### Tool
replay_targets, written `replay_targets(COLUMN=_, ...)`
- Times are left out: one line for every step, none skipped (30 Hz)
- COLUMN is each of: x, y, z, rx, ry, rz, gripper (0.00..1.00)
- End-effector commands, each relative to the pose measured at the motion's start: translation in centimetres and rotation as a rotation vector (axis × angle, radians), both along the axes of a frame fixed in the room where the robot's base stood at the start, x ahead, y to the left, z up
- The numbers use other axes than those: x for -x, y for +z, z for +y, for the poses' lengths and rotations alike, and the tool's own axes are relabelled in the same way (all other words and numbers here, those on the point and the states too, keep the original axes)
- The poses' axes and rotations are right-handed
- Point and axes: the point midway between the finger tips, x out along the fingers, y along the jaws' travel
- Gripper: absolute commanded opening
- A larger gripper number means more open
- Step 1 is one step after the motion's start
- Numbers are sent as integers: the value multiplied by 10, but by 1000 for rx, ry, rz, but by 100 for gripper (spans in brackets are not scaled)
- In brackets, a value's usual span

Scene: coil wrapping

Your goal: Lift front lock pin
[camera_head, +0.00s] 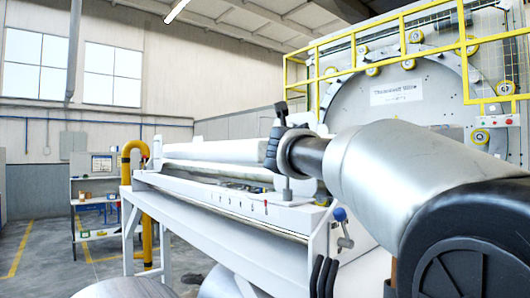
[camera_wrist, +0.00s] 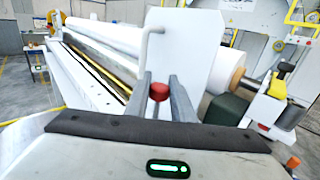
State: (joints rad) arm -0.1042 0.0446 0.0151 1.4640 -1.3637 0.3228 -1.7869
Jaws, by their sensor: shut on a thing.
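The lock pin shows in the wrist view as a small red knob (camera_wrist: 159,92); the rest of the pin is hidden. The two grey fingers of my gripper (camera_wrist: 160,80) are shut on this knob, one on each side. In the head view my gripper (camera_head: 278,132) is a dark shape at the end of my arm, above the near end of the white machine frame (camera_head: 205,190). The knob cannot be made out there.
A white roll (camera_wrist: 225,70) and a yellow-capped part (camera_wrist: 286,67) are to the right. A blue-knobbed lever (camera_head: 340,214) sits below my arm. Open floor lies left.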

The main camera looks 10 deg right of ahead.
Motion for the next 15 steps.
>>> replay_targets(x=2, y=5, z=-1, rx=2, ry=0, rz=-10, gripper=0)
replay_targets(x=2, y=5, z=0, rx=2, ry=0, rz=-10, gripper=0)
replay_targets(x=2, y=6, z=-1, rx=2, ry=0, rz=-11, gripper=0)
replay_targets(x=2, y=6, z=-1, rx=2, ry=0, rz=-11, gripper=24)
replay_targets(x=2, y=6, z=-1, rx=2, ry=0, rz=-11, gripper=29)
replay_targets(x=2, y=6, z=-1, rx=2, ry=0, rz=-11, gripper=35)
replay_targets(x=2, y=6, z=-1, rx=2, ry=0, rz=-11, gripper=40)
replay_targets(x=2, y=6, z=-1, rx=2, ry=0, rz=-10, gripper=41)
replay_targets(x=2, y=5, z=-1, rx=2, ry=0, rz=-10, gripper=41)
replay_targets(x=2, y=5, z=-1, rx=2, ry=0, rz=-9, gripper=41)
replay_targets(x=1, y=5, z=-1, rx=2, ry=0, rz=-9, gripper=41)
replay_targets(x=1, y=4, z=-1, rx=2, ry=0, rz=-8, gripper=41)
replay_targets(x=1, y=4, z=-1, rx=2, ry=0, rz=-8, gripper=41)
replay_targets(x=1, y=4, z=-1, rx=2, ry=0, rz=-8, gripper=41)
replay_targets(x=1, y=4, z=0, rx=2, ry=0, rz=-8, gripper=41)
